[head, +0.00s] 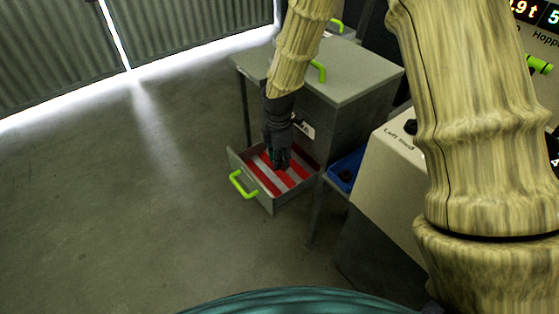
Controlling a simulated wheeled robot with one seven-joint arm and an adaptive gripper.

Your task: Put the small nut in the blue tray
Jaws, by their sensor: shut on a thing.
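My gripper (277,162) points down into an open grey drawer (262,199) with a red-and-white striped bottom. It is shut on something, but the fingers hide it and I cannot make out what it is. I cannot tell whether the fingertips touch the drawer bottom. No small nut can be made out. The blue tray (335,181) is to the right of the drawer, partly hidden by a pale machine housing. A small dark round thing (346,175) is in it.
The drawer has a lime-green handle (243,184) and belongs to a grey cabinet (345,75). The pale machine housing (385,165) stands at the right. Another lime-green handle (319,70) is above the drawer. The floor (120,210) at left is clear.

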